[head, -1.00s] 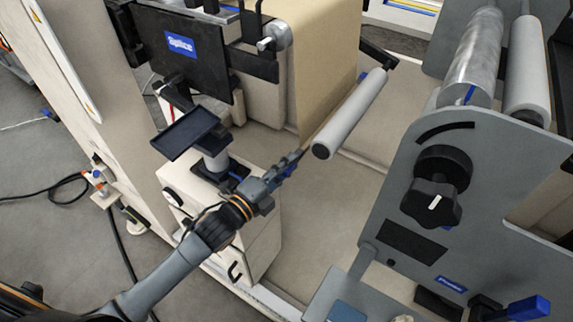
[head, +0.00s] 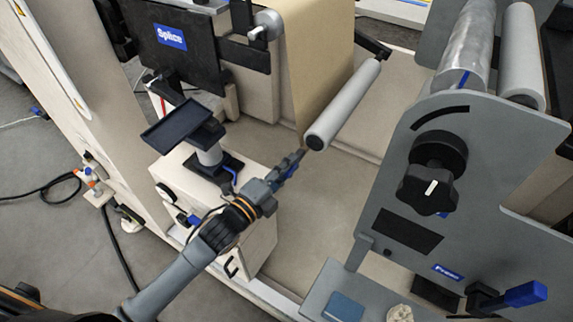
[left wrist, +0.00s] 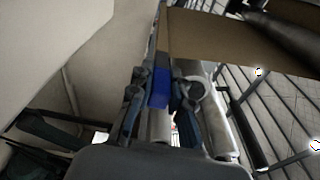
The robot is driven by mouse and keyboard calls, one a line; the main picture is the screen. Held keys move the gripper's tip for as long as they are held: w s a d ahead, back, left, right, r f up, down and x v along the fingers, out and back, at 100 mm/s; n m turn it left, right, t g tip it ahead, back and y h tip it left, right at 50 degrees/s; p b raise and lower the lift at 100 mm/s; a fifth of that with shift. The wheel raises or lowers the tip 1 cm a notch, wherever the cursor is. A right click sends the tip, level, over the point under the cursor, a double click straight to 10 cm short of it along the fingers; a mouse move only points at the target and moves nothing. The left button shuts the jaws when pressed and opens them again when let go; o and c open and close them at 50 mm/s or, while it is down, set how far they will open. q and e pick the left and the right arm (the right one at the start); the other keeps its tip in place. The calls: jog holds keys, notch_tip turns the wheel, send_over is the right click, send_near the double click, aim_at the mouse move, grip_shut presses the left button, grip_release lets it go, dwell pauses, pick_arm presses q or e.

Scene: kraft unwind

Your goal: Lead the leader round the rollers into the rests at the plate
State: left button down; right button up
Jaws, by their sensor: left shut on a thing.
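The leader is the brown kraft web (head: 318,60), hanging from the splice unit behind the white roller (head: 345,105). Its lower edge narrows down toward my left gripper (head: 297,160). The gripper is just left of and below the roller's near end. In the left wrist view the fingers (left wrist: 160,95) are shut around a blue piece (left wrist: 160,88), with the brown web (left wrist: 235,40) stretching above and to the right. The exact grip on the web's edge is hard to see. A metal roller (head: 468,50) and a second white roller (head: 522,55) sit at the right. My right gripper is out of view.
A grey side plate (head: 480,170) with a black knob (head: 430,185) stands right of the gap. A black screen marked Splice (head: 170,60) and a small dark tray (head: 180,125) stand at left. The beige floor of the machine (head: 325,205) is clear below the roller.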

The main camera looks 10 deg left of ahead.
pick_arm(q)
jog(key=s+d, duration=0.2)
jog(key=d, duration=0.6)
jog(key=shift+s+p, duration=0.35)
jog(key=shift+p, duration=0.05)
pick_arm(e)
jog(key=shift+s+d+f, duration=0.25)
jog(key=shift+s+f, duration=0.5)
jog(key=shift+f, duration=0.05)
pick_arm(q)
jog(key=shift+r, duration=0.1)
jog(key=shift+s+d+r+p, duration=0.15)
jog(key=shift+d+r+p, duration=0.25)
jog(key=shift+r+p, duration=0.3)
jog(key=shift+s+d+r+p, duration=0.15)
jog(key=shift+d+r+p, duration=0.25)
jog(key=shift+r+p, duration=0.25)
jog(key=shift+s+d+r+p, duration=0.15)
jog(key=shift+d+r+p, duration=0.25)
jog(key=shift+r+p, duration=0.3)
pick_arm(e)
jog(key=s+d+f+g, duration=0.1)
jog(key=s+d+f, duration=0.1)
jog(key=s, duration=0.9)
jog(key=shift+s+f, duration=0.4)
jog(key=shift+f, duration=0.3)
